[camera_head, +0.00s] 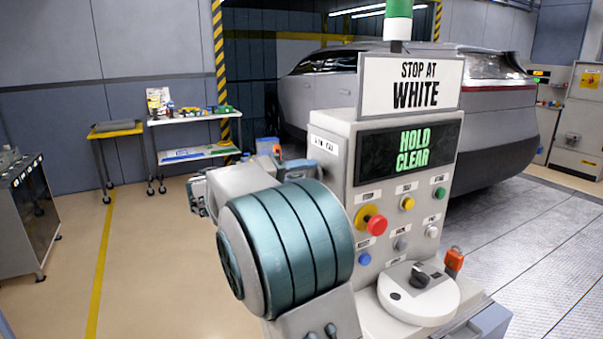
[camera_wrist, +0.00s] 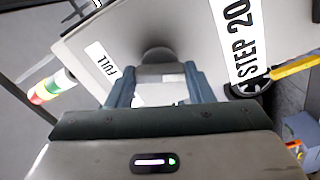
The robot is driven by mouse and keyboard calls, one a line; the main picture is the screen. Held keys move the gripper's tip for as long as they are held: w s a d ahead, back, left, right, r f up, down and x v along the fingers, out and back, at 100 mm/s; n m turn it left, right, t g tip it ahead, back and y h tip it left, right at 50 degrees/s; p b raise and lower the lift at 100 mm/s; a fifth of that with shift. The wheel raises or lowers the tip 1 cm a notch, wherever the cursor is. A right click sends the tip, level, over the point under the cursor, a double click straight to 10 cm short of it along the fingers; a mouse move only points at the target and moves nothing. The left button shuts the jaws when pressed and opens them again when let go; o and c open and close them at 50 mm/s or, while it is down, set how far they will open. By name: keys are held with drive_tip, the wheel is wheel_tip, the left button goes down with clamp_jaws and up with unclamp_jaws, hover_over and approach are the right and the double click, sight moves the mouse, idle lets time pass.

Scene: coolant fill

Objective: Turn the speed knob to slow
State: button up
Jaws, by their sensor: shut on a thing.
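In the wrist view my gripper (camera_wrist: 160,92) has its two blue-grey fingers closed around the speed knob (camera_wrist: 160,73), a grey piece in front of a dark round base on a pale panel. A "FULL" label (camera_wrist: 103,60) is on the panel left of the knob. No "slow" mark shows, and I cannot read the knob's pointing direction. In the head view my arm reaches to the left side of the console (camera_head: 345,180), where a label (camera_head: 324,146) partly shows.
The console front has a red emergency button (camera_head: 376,224), several small buttons and a black rotary switch (camera_head: 420,279) on a round white base. Its screen (camera_head: 407,150) reads "HOLD CLEAR". A car (camera_head: 490,110) stands behind. The floor at left is open, with a cart (camera_head: 35,220) at the edge.

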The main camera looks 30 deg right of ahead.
drive_tip(key=n+p, duration=0.2)
drive_tip(key=n, duration=0.1)
drive_tip(key=shift+r+n, duration=0.15)
drive_tip(key=shift+n, duration=0.25)
drive_tip(key=n+p, duration=0.3)
drive_tip(key=shift+n, duration=0.3)
drive_tip(key=n+p, duration=0.3)
drive_tip(key=shift+n+p, duration=1.05)
drive_tip(key=shift+n, duration=0.35)
drive_tip(key=shift+o, duration=0.2)
drive_tip(key=shift+f, duration=0.25)
drive_tip(key=o, duration=1)
drive_tip(key=shift+c, duration=0.2)
drive_tip(key=shift+a, duration=0.1)
drive_tip(key=a+b, duration=0.3)
drive_tip(key=a, duration=1)
drive_tip(key=shift+s+a, duration=0.25)
drive_tip(key=shift+a, duration=0.1)
